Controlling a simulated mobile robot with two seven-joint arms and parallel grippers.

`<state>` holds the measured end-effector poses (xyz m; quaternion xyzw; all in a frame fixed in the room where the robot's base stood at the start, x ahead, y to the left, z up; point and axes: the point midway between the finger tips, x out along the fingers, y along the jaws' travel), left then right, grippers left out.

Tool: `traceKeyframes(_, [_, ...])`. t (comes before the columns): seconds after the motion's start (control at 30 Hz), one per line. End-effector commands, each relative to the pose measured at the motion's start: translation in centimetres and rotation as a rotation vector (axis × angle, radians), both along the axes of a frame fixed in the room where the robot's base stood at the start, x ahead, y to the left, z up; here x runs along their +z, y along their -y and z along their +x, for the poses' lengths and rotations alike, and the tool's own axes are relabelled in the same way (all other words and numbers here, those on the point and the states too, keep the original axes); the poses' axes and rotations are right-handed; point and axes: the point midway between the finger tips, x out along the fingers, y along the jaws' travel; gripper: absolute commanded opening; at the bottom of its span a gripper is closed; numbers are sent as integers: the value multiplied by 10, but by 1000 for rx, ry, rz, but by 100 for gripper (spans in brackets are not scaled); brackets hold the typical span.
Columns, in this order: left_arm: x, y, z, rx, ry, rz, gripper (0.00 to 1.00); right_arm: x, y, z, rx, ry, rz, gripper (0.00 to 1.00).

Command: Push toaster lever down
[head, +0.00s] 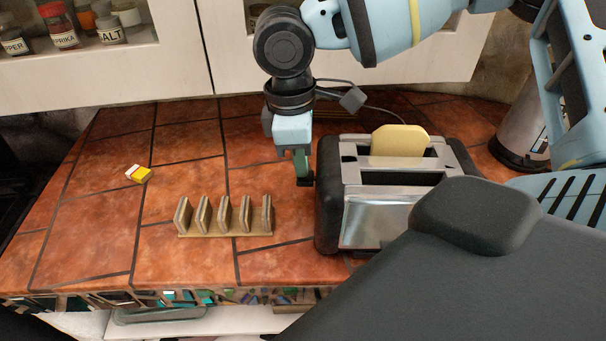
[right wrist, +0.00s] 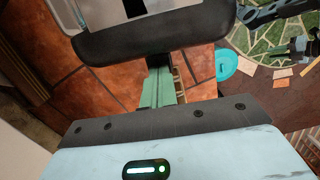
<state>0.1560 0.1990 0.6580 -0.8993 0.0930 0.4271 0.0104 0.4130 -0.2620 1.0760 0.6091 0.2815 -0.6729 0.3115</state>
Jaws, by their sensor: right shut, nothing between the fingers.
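The toaster (head: 375,222), silver with black ends, stands on the tiled counter in the head view. A slice of bread (head: 400,140) sticks up from its rear slot. My right gripper (head: 305,182) points down, shut and empty, right beside the toaster's black left end. I cannot tell whether it touches. In the right wrist view, the gripper's green fingers (right wrist: 157,85) reach towards the toaster's black end (right wrist: 160,35). I cannot make out the lever clearly; the fingers are in front of that end. My left gripper is not in view.
A wooden rack (head: 225,222) with several upright dividers stands left of the toaster. A metal canister (head: 524,135) stands at the back right. A cable runs behind the toaster. The left counter is mostly clear.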

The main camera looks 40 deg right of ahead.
Motion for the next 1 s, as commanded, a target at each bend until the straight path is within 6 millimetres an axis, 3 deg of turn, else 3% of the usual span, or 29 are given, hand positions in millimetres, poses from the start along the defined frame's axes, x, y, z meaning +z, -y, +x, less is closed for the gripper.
traceKeyframes(0.37, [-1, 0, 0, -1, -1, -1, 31, -4, 0, 0, 0, 0, 0, 0])
traceKeyframes(0.87, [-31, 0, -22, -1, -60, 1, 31, -54, 0, 0, 1, -5, -1, 0])
traceKeyframes(1.0, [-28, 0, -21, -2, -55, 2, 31, -50, 0, 0, 0, 0, 0, 0])
